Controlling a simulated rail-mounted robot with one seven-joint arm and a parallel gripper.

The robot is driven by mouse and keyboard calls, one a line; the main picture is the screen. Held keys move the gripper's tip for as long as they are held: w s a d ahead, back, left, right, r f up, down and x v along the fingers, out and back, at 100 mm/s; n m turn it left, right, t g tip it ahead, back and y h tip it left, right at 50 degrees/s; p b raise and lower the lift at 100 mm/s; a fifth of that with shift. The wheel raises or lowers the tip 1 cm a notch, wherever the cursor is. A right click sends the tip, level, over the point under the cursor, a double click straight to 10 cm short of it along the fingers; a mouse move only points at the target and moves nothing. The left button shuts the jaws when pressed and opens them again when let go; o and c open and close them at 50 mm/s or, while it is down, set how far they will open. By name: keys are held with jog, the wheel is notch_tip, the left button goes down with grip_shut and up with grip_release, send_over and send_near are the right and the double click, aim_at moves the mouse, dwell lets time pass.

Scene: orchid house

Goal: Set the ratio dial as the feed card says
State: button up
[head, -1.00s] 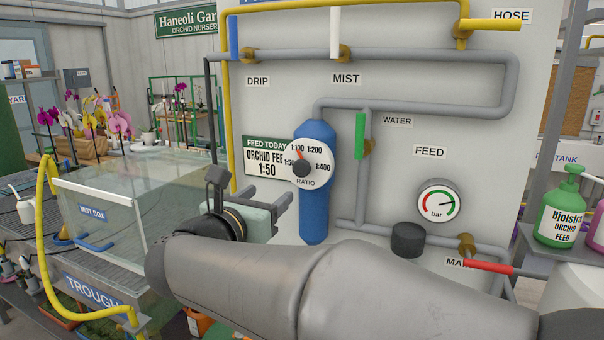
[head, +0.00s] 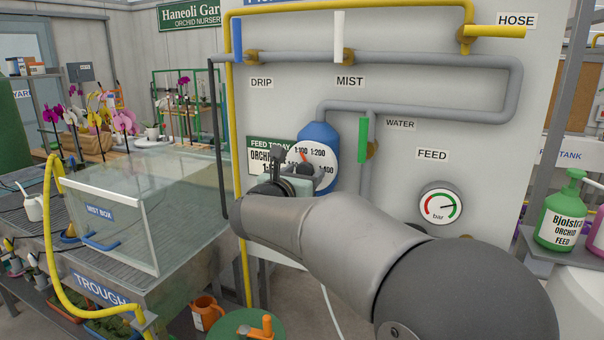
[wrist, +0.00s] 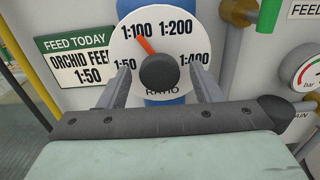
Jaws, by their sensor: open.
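The ratio dial (wrist: 158,62) is a white disc with a dark round knob (wrist: 160,72) and an orange pointer, marked 1:50, 1:100, 1:200 and 1:400. In the wrist view the pointer is up and left of the knob, close to the 1:100 mark. The feed card (wrist: 80,66) beside it reads "FEED TODAY, ORCHID FEED 1:50". My gripper (wrist: 160,85) is open, with one finger on each side of the knob. I cannot tell if the fingers touch it. In the head view the dial (head: 325,160) and the card (head: 258,146) are partly hidden by my wrist.
The dial is on a blue cylinder (head: 318,132) on the pale pipe panel (head: 290,90). A green-handled water valve (head: 363,140) and a feed gauge (head: 440,206) are to its right. The glass mist box (head: 110,225) stands at the left, with a yellow hose (head: 48,235).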

jog(key=c, duration=1)
jog(key=n+b, duration=0.1)
jog(key=n, duration=0.4)
jog(key=shift+n, duration=0.3)
jog(key=n+p, duration=0.1)
jog(key=n, duration=0.5)
jog(key=shift+n, duration=0.3)
